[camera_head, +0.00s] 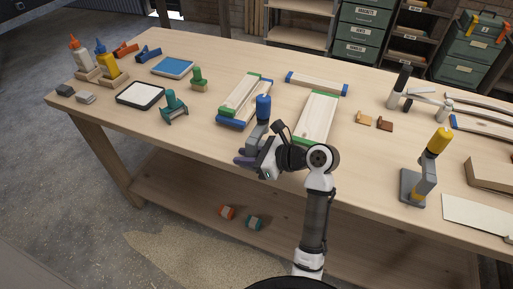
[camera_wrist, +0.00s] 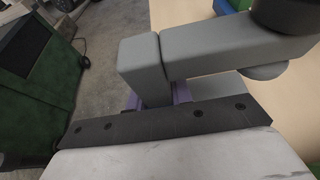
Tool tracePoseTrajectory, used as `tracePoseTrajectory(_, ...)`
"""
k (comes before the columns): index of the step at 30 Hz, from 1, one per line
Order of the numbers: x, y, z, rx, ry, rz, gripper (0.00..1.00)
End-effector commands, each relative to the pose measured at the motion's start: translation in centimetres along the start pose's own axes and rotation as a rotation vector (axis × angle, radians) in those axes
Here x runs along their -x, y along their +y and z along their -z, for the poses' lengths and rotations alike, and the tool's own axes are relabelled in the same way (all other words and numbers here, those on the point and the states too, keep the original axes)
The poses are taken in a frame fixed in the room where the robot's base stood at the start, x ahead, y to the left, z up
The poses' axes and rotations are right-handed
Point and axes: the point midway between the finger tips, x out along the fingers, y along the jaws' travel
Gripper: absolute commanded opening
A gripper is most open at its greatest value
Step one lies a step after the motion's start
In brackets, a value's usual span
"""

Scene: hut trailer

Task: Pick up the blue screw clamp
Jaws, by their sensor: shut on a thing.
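The blue screw clamp has a blue handle (camera_head: 263,106) on top and a grey frame (camera_wrist: 200,52). It stands upright near the front edge of the workbench, in the middle of the head view. My gripper (camera_head: 245,159), with purple fingers, is shut on the lower part of the grey frame. In the wrist view the grey frame sits between the purple fingers (camera_wrist: 155,97), largely hidden below by the gripper's dark plate. The clamp's foot is hidden by my gripper in the head view, so I cannot tell whether it touches the bench.
On the workbench (camera_head: 215,150), wooden boards with green and blue ends (camera_head: 316,117) lie just behind and right of my gripper. A yellow-handled clamp (camera_head: 437,142) stands to the right, a green tool (camera_head: 173,108) to the left. The bench front left of my gripper is clear.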

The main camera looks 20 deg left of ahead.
Motion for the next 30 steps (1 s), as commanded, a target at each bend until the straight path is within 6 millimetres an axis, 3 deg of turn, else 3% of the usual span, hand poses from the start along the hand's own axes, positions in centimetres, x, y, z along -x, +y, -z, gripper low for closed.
tracePoseTrajectory(10,0.2,0.0,-0.5,0.004,-0.002,0.002,0.00)
tracePoseTrajectory(17,1.1,0.0,-2.5,0.010,-0.001,0.003,0.00)
tracePoseTrajectory(30,5.2,0.0,-12.7,0.012,-0.001,0.003,0.00)
